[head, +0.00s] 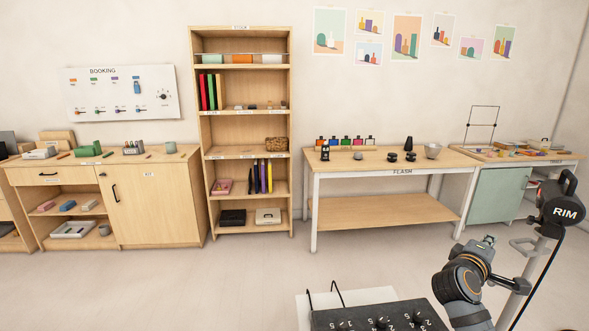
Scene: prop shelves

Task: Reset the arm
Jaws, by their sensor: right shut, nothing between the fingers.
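My right arm comes in at the lower right of the head view. Its gripper (486,244) is shut and empty, held up in the air in front of the flash table and beside the stand of a black lamp marked RIM (563,212). The fingertips are small and hard to make out. My left arm and gripper are not in view.
A black panel with dials (350,317) stands low in front, close to my right arm. The FLASH table (430,166), tall shelf (245,32), KIT cabinet (150,205) and green cabinet (497,195) line the wall. The floor between is clear.

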